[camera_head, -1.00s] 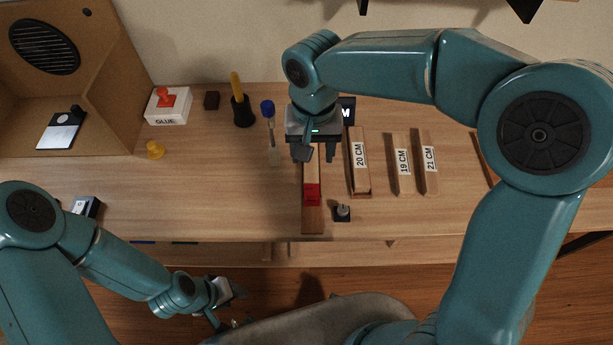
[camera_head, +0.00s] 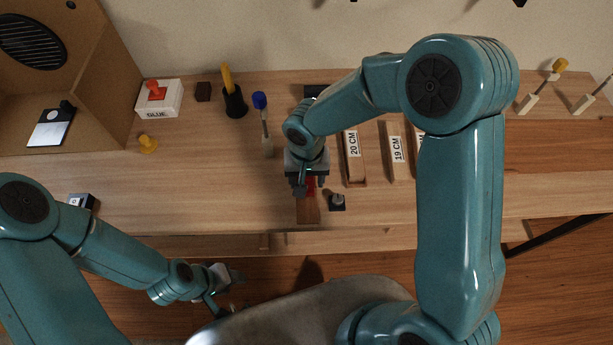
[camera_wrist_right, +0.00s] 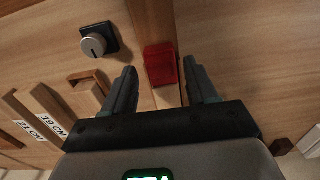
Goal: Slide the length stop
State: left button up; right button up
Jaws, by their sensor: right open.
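The length stop is a red block (camera_wrist_right: 160,65) on a narrow wooden rail (camera_head: 308,210). In the head view the red block (camera_head: 311,183) is mostly hidden by my right gripper. My right gripper (camera_wrist_right: 170,80) is open over the rail, with one finger on each side of the red block. In the wrist view a gap shows between the block and the left finger, while the right finger is close to it. In the head view the right gripper (camera_head: 306,188) points down. My left gripper (camera_head: 225,290) is low in front of the bench; its jaws are too unclear to read.
A black-based knob (camera_head: 337,201) sits right of the rail. A blue-topped tool (camera_head: 262,120) stands to the left. The bench's left front is mostly clear.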

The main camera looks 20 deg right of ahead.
aim_at(307, 211)
jog(key=shift+f, duration=0.35)
jog(key=shift+a, duration=0.1)
jog(key=shift+s, duration=0.1)
grip_shut()
jog(key=b, duration=0.1)
jog(key=s+b, duration=0.1)
jog(key=s+f+b, duration=0.1)
jog(key=shift+s+a+b, duration=0.15)
jog(key=shift+a+b, duration=0.2)
jog(key=shift+b, duration=0.05)
jog(key=shift+s+a+r+b, duration=0.2)
jog(key=shift+s+b, duration=0.15)
jog(key=shift+s, duration=0.3)
jog(key=shift+s+a+r+b, duration=0.15)
jog(key=shift+s+b, duration=0.2)
jog(key=shift+s, duration=0.25)
jog(key=shift+r, duration=0.1)
